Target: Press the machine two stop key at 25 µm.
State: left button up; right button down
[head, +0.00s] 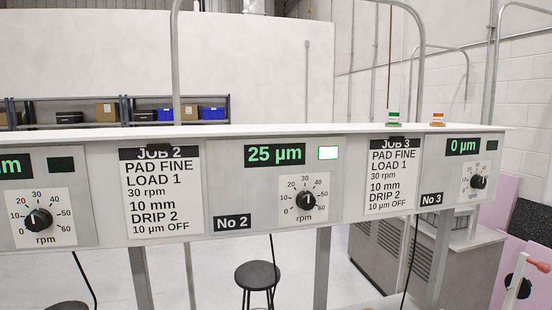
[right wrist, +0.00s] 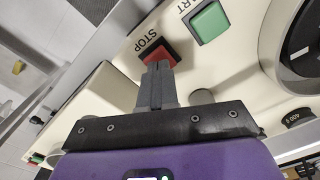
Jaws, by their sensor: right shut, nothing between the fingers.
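The machine two readout (head: 275,154) in the head view shows 25 µm in green, with a bright lit lamp (head: 328,153) beside it. The No 2 plate (head: 232,222) sits below. In the right wrist view a red key (right wrist: 162,51) labelled STOP is set in a cream panel, beside a green key (right wrist: 210,22) whose label is partly cut off. My right gripper (right wrist: 158,66) is shut and empty, its fingertips at the red key and covering part of it. I cannot tell whether they touch it. My left gripper is in neither view.
The job 2 card (head: 162,192) reads 10 µm OFF. The machine two rpm dial (head: 305,200) is right of it. The machine three readout (head: 464,146) shows 0 µm. A dark dial (right wrist: 302,45) and a small knob (right wrist: 304,118) are on the cream panel's right.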

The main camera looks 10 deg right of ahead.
jog(key=shift+f+b, duration=0.5)
jog(key=shift+f, duration=0.25)
jog(key=shift+r+p, duration=2.3)
jog(key=shift+r, duration=0.9)
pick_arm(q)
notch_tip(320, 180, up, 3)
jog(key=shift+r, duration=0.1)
pick_arm(e)
jog(key=shift+f, duration=0.1)
